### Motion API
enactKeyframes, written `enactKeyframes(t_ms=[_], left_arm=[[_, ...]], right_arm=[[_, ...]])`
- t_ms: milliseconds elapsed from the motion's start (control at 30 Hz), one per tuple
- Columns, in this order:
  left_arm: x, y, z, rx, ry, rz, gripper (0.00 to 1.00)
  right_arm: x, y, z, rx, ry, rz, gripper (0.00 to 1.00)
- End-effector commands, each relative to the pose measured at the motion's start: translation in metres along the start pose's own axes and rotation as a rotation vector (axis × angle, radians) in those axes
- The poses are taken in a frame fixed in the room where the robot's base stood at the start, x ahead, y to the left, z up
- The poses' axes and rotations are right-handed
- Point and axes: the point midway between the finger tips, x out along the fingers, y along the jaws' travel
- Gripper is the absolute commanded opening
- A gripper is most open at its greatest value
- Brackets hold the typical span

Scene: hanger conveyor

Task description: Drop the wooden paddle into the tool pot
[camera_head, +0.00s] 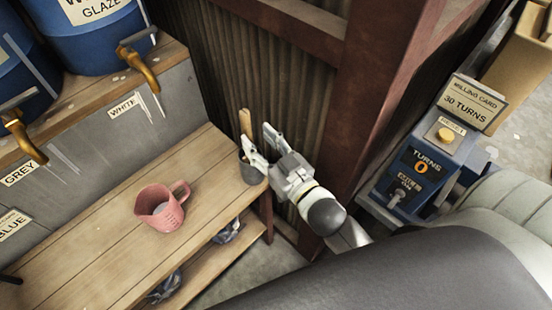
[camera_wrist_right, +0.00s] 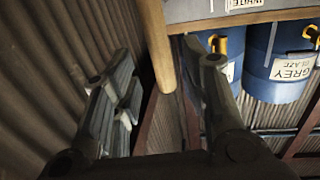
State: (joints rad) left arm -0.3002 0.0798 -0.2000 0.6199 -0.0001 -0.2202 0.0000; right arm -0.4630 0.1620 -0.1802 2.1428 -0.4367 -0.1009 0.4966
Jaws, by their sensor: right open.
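The wooden paddle (camera_head: 245,122) shows as a pale upright stick above the dark grey tool pot (camera_head: 251,173) at the far right end of the bench. Its lower part is hidden behind my gripper finger and the pot rim, but it appears to stand in the pot. My right gripper (camera_head: 260,139) is open beside the paddle, just above and right of the pot. In the right wrist view the paddle (camera_wrist_right: 157,45) comes down from the top between the spread fingers of my right gripper (camera_wrist_right: 168,68), with space on both sides. My left gripper is not in view.
A pink measuring jug (camera_head: 160,209) stands on the wooden bench (camera_head: 95,250). Blue glaze barrels (camera_head: 95,40) with brass taps stand on the shelf behind. A corrugated wall (camera_head: 285,85) and a red post (camera_head: 370,90) are close to my right arm. A turns control box (camera_head: 420,170) stands right.

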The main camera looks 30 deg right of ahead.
Motion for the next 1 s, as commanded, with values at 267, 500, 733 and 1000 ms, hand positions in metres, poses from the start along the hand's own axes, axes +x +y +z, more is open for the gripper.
enactKeyframes(t_ms=[267, 500, 733, 1000], left_arm=[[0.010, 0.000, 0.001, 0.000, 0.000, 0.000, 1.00], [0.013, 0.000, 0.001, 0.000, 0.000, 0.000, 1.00], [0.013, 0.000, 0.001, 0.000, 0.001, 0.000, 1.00], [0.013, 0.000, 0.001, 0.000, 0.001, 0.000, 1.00]], right_arm=[[-0.042, 0.000, 0.002, 0.002, -0.002, 0.000, 0.41], [-0.059, 0.000, 0.000, 0.000, 0.001, 0.001, 0.41], [-0.062, 0.000, -0.001, 0.000, 0.002, 0.000, 0.41], [-0.058, 0.003, 0.044, 0.000, -0.080, 0.008, 0.41]])
